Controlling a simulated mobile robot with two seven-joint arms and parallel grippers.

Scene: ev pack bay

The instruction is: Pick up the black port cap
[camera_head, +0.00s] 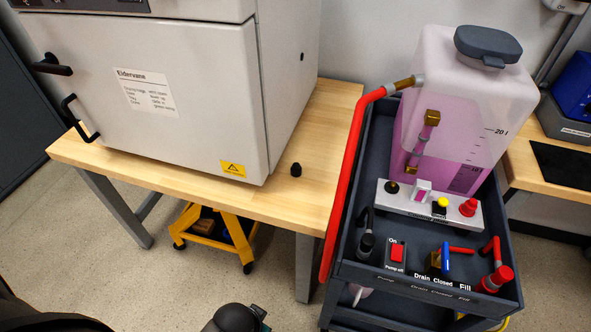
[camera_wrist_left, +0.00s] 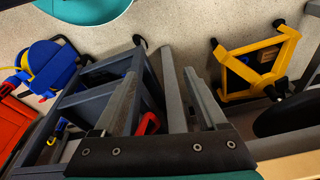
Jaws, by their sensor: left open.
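A small black port cap (camera_head: 296,170) stands on the wooden table (camera_head: 325,130), to the right of the white oven-like cabinet and near the table's right end. Nothing touches it. My left gripper (camera_wrist_left: 161,72) shows in the left wrist view with its two fingers apart and nothing clearly between them. It faces the floor and the cart's side, and I cannot make out the cap in that view. In the head view a dark part of my arm shows at the bottom edge, below the table, but its fingers cannot be made out. My right gripper is not identifiable.
The white cabinet (camera_head: 200,95) fills the table's left part. A dark cart (camera_head: 400,265) with a pink-filled tank (camera_head: 460,100) stands at the right. A red hose (camera_head: 348,185) runs between cart and table. A yellow dolly (camera_head: 240,238) sits under the table.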

